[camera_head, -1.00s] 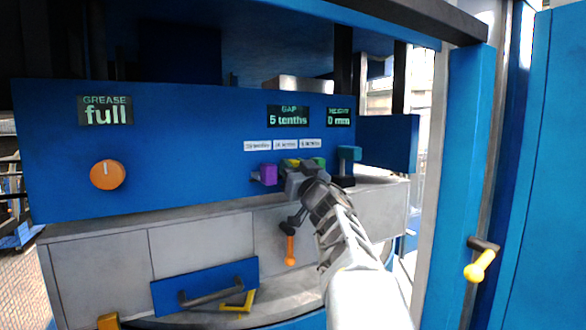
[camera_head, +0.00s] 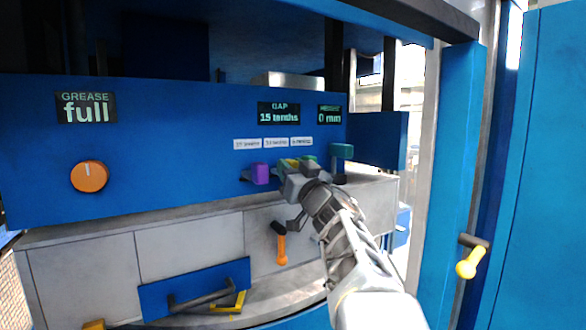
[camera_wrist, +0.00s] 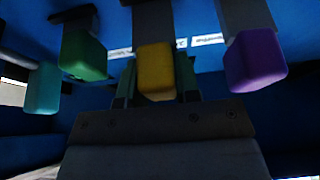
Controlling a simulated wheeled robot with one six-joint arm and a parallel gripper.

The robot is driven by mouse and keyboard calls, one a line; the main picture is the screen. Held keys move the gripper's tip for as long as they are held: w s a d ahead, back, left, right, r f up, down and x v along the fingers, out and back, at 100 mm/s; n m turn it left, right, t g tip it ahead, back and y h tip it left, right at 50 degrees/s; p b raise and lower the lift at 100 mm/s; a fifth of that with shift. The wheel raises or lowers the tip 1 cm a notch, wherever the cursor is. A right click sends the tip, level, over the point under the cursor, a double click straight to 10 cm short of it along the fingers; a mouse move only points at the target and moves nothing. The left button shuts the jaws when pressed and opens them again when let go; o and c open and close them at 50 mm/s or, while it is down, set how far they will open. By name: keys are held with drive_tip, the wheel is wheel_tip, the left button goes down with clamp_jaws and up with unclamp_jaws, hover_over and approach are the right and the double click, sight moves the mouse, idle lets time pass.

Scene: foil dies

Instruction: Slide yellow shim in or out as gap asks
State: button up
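The yellow shim (camera_head: 287,163) shows a small part of its block end past my gripper, on the blue panel below the middle white label. In the wrist view its yellow block (camera_wrist: 155,72) sits between the two dark fingers of my gripper (camera_wrist: 155,92), which look closed against its sides. In the head view my gripper (camera_head: 291,174) covers most of it. The GAP display (camera_head: 279,113) reads 15 tenths. The purple shim (camera_head: 260,174) is left of my gripper, and the green shim (camera_head: 308,160) is just right of the yellow one.
A teal block (camera_head: 342,151) stands right of the green shim. An orange knob (camera_head: 89,176) is under the GREASE display (camera_head: 86,107), which reads full. The HEIGHT display (camera_head: 329,115) reads 0 mm. An orange-handled lever (camera_head: 281,245) hangs below my gripper. A blue drawer (camera_head: 205,283) is lower left.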

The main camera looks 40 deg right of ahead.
drive_tip(key=o, duration=0.3)
drive_tip(key=shift+s, duration=0.2)
drive_tip(key=shift+o, duration=0.8)
drive_tip(key=b+v, duration=0.3)
drive_tip(key=v, duration=1)
drive_tip(key=shift+s+f+b, duration=0.2)
drive_tip(key=shift+s+b, duration=0.1)
drive_tip(key=shift+a, duration=0.1)
